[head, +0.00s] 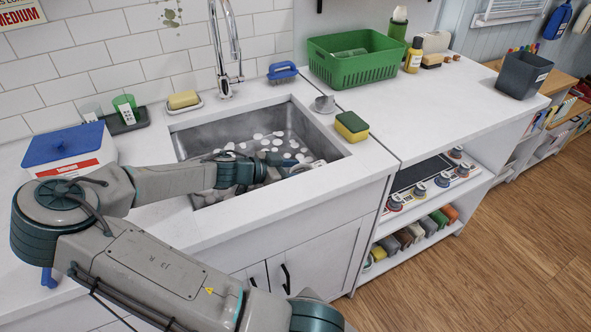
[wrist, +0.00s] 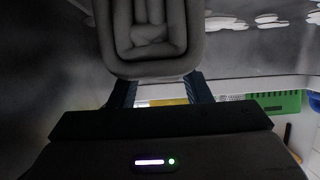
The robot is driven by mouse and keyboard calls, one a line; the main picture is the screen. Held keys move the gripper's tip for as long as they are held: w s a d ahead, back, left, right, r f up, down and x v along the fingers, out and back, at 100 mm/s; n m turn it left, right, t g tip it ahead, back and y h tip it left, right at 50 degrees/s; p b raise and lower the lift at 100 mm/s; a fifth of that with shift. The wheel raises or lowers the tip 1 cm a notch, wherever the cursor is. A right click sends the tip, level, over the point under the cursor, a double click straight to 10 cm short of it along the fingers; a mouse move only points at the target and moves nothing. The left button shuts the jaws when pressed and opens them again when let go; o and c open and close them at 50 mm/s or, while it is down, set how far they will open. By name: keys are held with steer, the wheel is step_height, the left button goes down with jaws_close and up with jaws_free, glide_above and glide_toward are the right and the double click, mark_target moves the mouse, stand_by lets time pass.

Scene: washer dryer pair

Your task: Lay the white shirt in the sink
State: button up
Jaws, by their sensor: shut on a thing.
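The sink (head: 184,147) is a grey metal basin set in the white counter. My arm reaches over its near left rim, and my gripper (head: 284,170) is down inside the basin. In the wrist view my gripper (wrist: 163,88) has its two fingers on either side of a soft-looking folded thing with rounded, nested ridges, which I take for the white shirt (wrist: 150,62). It looks dark grey in shadow there. The gripper is shut on it. In the head view the shirt is not clearly made out, being hidden by the arm and sink wall.
White foam-like patches (head: 262,136) lie in the basin. The tap (head: 226,60) stands behind it. A yellow-green sponge (head: 352,126) is at the right rim, and soap (head: 184,100) at the back left. A green basket (head: 350,65) stands behind right. The right counter front is clear.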

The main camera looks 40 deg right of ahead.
steer(key=o, duration=0.8)
steer(key=shift+o, duration=0.2)
steer(key=v, duration=1.2)
steer(key=shift+r, duration=0.15)
